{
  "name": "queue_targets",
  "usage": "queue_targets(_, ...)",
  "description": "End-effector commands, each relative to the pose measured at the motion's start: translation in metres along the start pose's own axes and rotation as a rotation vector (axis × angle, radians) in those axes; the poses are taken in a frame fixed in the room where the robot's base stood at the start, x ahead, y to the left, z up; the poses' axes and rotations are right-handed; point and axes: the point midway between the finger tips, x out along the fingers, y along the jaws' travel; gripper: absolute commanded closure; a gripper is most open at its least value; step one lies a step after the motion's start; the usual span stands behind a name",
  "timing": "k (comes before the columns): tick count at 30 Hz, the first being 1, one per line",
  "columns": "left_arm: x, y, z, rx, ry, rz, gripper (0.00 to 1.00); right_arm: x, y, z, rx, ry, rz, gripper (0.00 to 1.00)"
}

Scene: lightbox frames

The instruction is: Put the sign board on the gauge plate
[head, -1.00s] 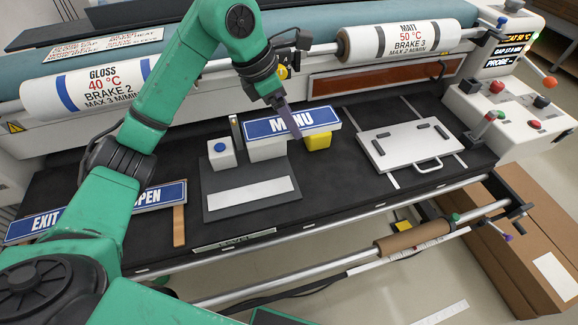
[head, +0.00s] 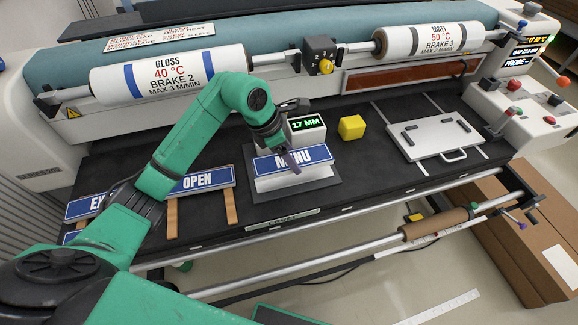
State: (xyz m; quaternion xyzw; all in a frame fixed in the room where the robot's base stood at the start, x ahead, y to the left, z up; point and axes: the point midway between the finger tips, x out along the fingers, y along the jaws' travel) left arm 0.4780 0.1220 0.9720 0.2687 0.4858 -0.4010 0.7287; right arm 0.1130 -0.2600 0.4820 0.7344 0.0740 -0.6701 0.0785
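The blue MENU sign board (head: 314,155) is over the dark gauge plate (head: 325,190), near its back half. A white strip (head: 300,178) on the plate shows just in front of the sign. I cannot tell whether the sign touches the plate. My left gripper (head: 292,163) is at the middle of the sign, its finger crossing the lettering, and appears shut on it. The gauge's display box (head: 306,127) behind the sign reads 17 MM. My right gripper is not in view.
A yellow block (head: 351,127) stands right of the display. A white plate with a handle (head: 441,135) lies further right. The OPEN sign (head: 207,180) and a partly hidden EXIT sign (head: 82,207) lie at left. Rollers (head: 165,75) run along the back.

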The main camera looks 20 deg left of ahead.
Motion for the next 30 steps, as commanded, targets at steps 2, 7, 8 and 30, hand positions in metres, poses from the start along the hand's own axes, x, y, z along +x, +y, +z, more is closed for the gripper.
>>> queue_targets(2, 0.013, -0.001, -0.005, -0.002, -0.001, -0.004, 0.84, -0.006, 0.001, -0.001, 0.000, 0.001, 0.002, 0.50)
queue_targets(7, 0.036, -0.002, -0.015, -0.001, -0.001, -0.002, 0.84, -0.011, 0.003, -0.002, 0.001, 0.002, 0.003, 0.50)
queue_targets(8, 0.041, -0.002, -0.017, -0.003, -0.002, -0.003, 0.84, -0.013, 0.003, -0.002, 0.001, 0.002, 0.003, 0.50)
queue_targets(30, 0.057, 0.000, -0.024, 0.001, -0.002, 0.002, 0.00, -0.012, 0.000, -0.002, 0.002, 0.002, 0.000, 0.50)
